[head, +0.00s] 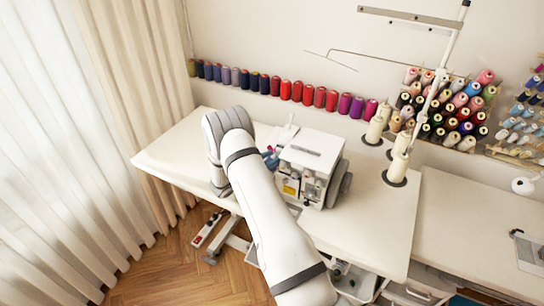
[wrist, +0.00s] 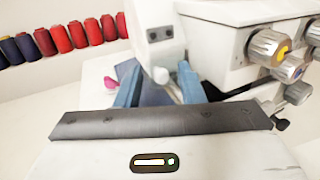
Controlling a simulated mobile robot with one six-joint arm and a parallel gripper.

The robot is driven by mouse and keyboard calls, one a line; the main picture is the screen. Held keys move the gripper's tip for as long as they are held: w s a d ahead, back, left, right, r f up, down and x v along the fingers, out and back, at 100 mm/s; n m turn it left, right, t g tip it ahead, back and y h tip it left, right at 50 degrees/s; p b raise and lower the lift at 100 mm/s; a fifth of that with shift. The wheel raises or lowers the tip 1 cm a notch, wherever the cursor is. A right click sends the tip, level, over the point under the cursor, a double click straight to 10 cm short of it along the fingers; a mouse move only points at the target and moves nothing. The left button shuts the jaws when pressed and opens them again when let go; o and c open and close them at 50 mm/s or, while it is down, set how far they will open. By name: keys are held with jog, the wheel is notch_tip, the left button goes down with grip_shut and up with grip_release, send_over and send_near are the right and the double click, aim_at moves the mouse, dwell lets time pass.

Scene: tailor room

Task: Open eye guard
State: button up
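A white overlock sewing machine (head: 312,155) stands on the white table, just right of my arm in the head view. In the wrist view its white body (wrist: 212,45) and several round dials fill the upper right. I cannot clearly pick out the eye guard in either view. My gripper (wrist: 158,88) has two blue fingers set apart, at the left side of the machine. A white machine part with dark screws (wrist: 152,27) hangs beyond and partly between the fingers. Whether a finger touches it I cannot tell. In the head view my gripper (head: 270,156) is small and partly hidden.
The white table (head: 375,215) has free room right of the machine. Tall cream thread cones (head: 398,167) stand behind it at the right. A row of coloured spools (head: 296,91) runs along the wall. A curtain (head: 75,140) hangs at the left.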

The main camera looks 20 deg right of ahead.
aim_at(278, 155)
jog(key=shift+c, duration=0.2)
grip_shut()
jog(key=shift+d, duration=0.2)
jog(key=shift+s+a+f+t, duration=0.1)
jog(key=shift+f+t, duration=0.1)
jog(key=shift+t, duration=0.1)
jog(key=n+t+b, duration=0.1)
jog(key=s+n+t+y+b, duration=0.1)
jog(key=t, duration=0.1)
jog(key=shift+s+a+n+y+b, duration=0.1)
jog(key=shift+s+n+y+b, duration=0.05)
jog(key=shift+n+y+b, duration=0.15)
jog(key=n+t+b, duration=0.1)
jog(key=s+t+y, duration=0.1)
jog(key=shift+n+t+b, duration=0.3)
jog(key=shift+n+b, duration=0.1)
jog(key=shift+s+r+n+t+y+b, duration=0.1)
jog(key=shift+s+n+t+y+b, duration=0.25)
jog(key=shift+n+t+y+b, duration=0.4)
jog(key=shift+t+y, duration=0.25)
